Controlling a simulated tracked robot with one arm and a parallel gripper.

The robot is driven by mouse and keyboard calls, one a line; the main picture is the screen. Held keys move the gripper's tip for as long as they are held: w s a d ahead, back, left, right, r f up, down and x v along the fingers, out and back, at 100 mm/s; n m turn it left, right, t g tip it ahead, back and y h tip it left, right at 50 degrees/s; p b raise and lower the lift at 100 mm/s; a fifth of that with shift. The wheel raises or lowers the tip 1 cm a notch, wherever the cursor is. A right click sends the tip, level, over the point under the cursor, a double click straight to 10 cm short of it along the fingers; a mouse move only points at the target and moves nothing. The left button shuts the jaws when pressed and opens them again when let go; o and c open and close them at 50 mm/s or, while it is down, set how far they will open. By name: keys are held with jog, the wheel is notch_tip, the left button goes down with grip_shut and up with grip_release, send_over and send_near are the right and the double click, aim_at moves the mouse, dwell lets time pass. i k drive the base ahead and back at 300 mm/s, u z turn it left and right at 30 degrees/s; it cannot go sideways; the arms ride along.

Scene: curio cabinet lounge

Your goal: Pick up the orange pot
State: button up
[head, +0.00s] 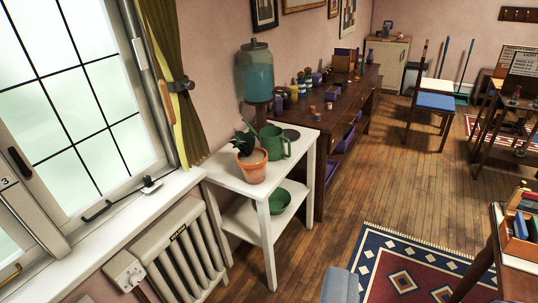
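The orange pot (251,167) is a terracotta pot with a dark-leaved plant in it. It stands upright on the top of a small white two-tier stand (228,174), near its front edge. A green watering can (274,143) stands just behind it to the right. A green bowl (278,201) sits on the stand's lower shelf. My gripper is not visible in this view, and nothing is seen touching the pot.
A window sill (120,233) and radiator (181,255) are left of the stand. A dark sideboard (345,110) with jars and boxes stands behind it. A grey-blue block (340,287), unclear what, shows at the bottom edge. Wooden floor (345,200) lies open to the right.

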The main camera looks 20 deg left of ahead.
aim_at(252, 160)
jog(key=u, duration=0.1)
jog(key=i, duration=1.55)
jog(key=z, duration=1.35)
jog(key=i, duration=0.7)
jog(key=u, duration=3.15)
jog(key=i, duration=0.45)
jog(key=u, duration=0.1)
